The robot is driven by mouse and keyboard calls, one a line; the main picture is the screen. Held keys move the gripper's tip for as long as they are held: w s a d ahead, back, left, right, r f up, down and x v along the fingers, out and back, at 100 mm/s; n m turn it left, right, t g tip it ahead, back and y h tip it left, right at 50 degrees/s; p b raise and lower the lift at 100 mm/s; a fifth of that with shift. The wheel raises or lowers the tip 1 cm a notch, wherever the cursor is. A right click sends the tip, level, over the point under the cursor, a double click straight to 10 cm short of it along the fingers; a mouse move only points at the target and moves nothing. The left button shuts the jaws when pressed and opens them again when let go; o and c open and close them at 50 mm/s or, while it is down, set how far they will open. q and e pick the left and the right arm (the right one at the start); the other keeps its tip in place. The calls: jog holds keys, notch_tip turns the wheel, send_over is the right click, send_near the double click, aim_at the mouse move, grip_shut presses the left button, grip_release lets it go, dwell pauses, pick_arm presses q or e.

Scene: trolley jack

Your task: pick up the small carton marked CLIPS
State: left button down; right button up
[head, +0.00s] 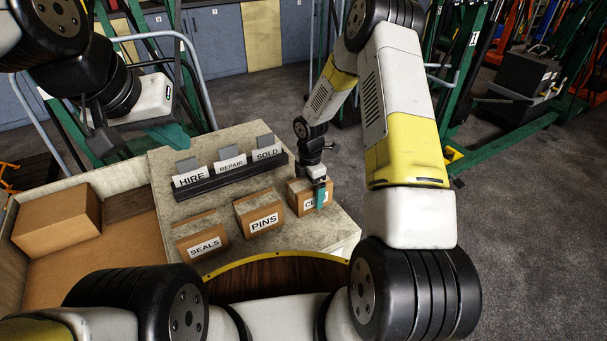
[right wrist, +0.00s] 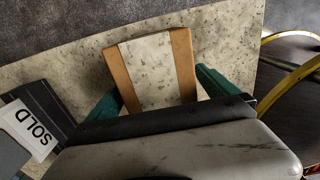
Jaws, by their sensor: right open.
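The small carton marked CLIPS (head: 299,197) is brown with a pale label and stands at the right of the counter, beside the PINS carton. My right gripper (head: 320,193) is over it from above and hides part of its label. In the right wrist view the carton (right wrist: 154,70) shows its brown top with a pale stripe, between the two green fingers of my open right gripper (right wrist: 162,88). Whether either finger touches it, I cannot tell. My left gripper (head: 140,143) is open and empty, above the counter's far left corner.
The PINS carton (head: 258,213) and SEALS carton (head: 200,236) stand left of the CLIPS carton. A black card holder (head: 230,178) with HIRE, REPAIR and SOLD cards is behind. A tray (head: 75,272) with a big box (head: 57,222) is left.

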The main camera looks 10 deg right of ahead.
jog(key=c, duration=2)
